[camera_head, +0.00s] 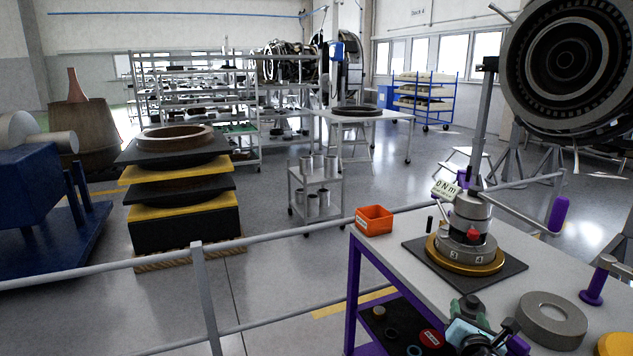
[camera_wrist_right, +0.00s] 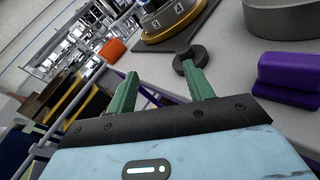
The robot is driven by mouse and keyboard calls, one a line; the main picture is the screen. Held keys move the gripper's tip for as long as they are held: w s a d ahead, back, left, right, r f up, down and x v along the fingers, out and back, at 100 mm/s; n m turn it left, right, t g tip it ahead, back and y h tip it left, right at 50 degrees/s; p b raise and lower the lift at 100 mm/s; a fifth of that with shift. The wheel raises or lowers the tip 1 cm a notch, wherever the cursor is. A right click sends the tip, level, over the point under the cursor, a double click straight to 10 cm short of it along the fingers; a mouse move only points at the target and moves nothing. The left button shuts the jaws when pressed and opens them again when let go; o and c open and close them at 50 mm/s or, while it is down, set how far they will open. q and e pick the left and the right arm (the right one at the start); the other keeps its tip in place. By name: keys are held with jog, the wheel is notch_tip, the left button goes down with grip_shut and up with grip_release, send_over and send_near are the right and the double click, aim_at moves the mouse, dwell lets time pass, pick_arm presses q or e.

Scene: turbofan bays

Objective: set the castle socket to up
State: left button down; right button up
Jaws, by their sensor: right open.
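A dark round piece (camera_wrist_right: 190,57), possibly the castle socket, lies on the bench top just beyond my right fingertips in the wrist view. It looks like a wide disc with a narrower stub, lying tilted; I cannot tell which end is which. My right gripper (camera_wrist_right: 161,72) is open with green fingers, and nothing is held between them. In the head view my right gripper (camera_head: 468,306) is at the bench's near edge and hides the round piece. A numbered metal tool on a gold ring (camera_head: 468,262) stands on a dark mat (camera_head: 418,250). My left gripper is out of view.
An orange bin (camera_head: 374,220) sits at the bench's back left. A thick grey ring (camera_head: 552,318) and a purple-handled tool (camera_head: 592,297) stand to the right. A long bar with a purple grip (camera_head: 558,213) projects above the bench. A grey rail (camera_head: 200,290) runs in front.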

jog(key=s+a+f+m+g+y, duration=0.1)
jog(key=s+a+f+m+y, duration=0.2)
jog(key=s+f, duration=0.4)
jog(key=s+a+f+m+g, duration=0.2)
jog(key=s+a+f+m, duration=0.1)
jog(key=s+f+m, duration=0.35)
jog(key=s+a+f+m+g+y, duration=0.1)
jog(key=s+a+f+m+y, duration=0.15)
jog(key=s+f, duration=0.45)
jog(key=s+a+f+m+g, duration=0.1)
jog(key=s+a+m, duration=0.1)
jog(key=s+m, duration=0.5)
jog(key=s+a+f+m+g+y, duration=0.1)
jog(key=s+m, duration=0.6)
jog(key=s, duration=0.7)
jog(key=a+f, duration=0.1)
jog(key=a, duration=0.1)
jog(key=shift+a+f, duration=0.15)
jog(key=shift+a, duration=0.2)
